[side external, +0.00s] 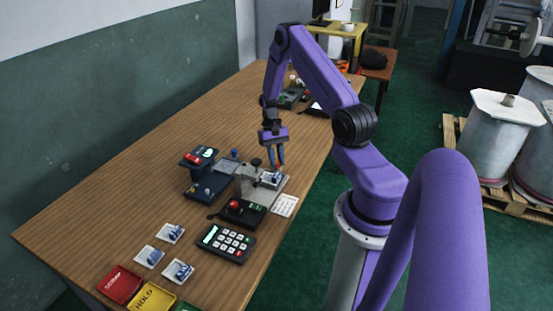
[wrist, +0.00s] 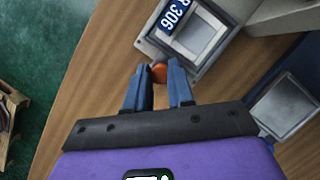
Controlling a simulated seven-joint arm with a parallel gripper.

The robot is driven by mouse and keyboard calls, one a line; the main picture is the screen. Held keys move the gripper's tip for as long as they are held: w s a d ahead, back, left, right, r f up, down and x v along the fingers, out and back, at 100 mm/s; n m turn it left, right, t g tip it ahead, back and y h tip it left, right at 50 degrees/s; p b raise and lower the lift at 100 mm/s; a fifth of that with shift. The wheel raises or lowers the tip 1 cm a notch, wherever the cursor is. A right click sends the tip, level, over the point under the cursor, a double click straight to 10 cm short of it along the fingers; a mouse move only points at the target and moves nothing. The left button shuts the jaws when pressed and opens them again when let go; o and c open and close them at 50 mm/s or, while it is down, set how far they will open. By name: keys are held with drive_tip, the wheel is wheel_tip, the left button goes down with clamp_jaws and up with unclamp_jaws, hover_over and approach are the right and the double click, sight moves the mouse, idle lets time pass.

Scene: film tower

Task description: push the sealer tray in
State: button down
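The grey sealer (side external: 250,185) stands near the table's right edge in the side view. Its tray (side external: 270,182) is at its right side and bears a white and blue piece. An orange knob (wrist: 159,73) is at the tray's near left edge. My gripper (side external: 277,164) points down beside the tray. In the wrist view its blue fingers (wrist: 158,70) are parted, with the knob between their tips; whether they touch it I cannot tell.
A dark blue device (side external: 206,186) stands left of the sealer. A red-button box (side external: 238,212), keypad (side external: 226,243) and white card (side external: 285,205) lie in front. Several white pieces (side external: 171,234) and the red SCRAP (side external: 119,285) and yellow HOLD (side external: 153,297) trays are nearer the camera. The table's left side is clear.

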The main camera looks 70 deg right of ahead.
sight(268, 185)
drive_tip(key=shift+a, duration=4)
drive_tip(key=c, duration=1)
unclamp_jaws()
drive_tip(key=shift+a, duration=0.1)
drive_tip(key=shift+w+d+r, duration=0.15)
drive_tip(key=shift+d+r, duration=0.05)
drive_tip(key=shift+r, duration=0.1)
drive_tip(key=shift+v, duration=8.35)
